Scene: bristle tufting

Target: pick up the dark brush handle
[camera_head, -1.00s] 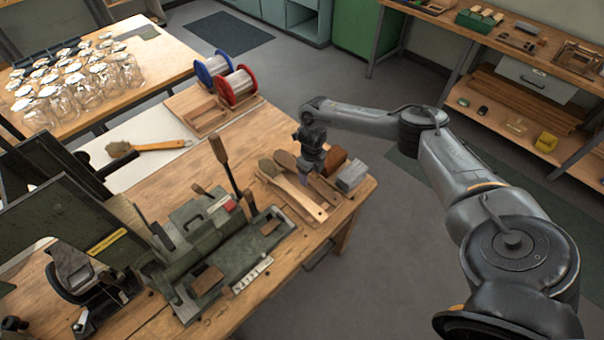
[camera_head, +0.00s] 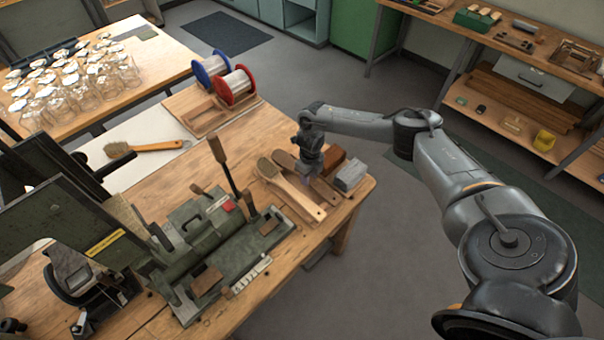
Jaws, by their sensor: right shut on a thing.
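The dark brush handle (camera_head: 323,189) lies on the rack at the right end of the wooden bench. Its broad end shows left of my right gripper (camera_head: 308,172) and its narrow end shows to the lower right. My right gripper points down over its middle and is shut on it. The fingertips are small and partly hidden. I cannot tell whether the handle is off the rack. A light wooden brush handle (camera_head: 293,190) lies just beside it on the left. My left gripper is not in view.
Reddish-brown (camera_head: 334,158) and grey blocks (camera_head: 351,175) sit close to the right of the gripper. A green tufting machine (camera_head: 215,235) with an upright lever (camera_head: 222,160) stands to the left. Wire spools (camera_head: 234,86) stand at the back. The bench between is clear.

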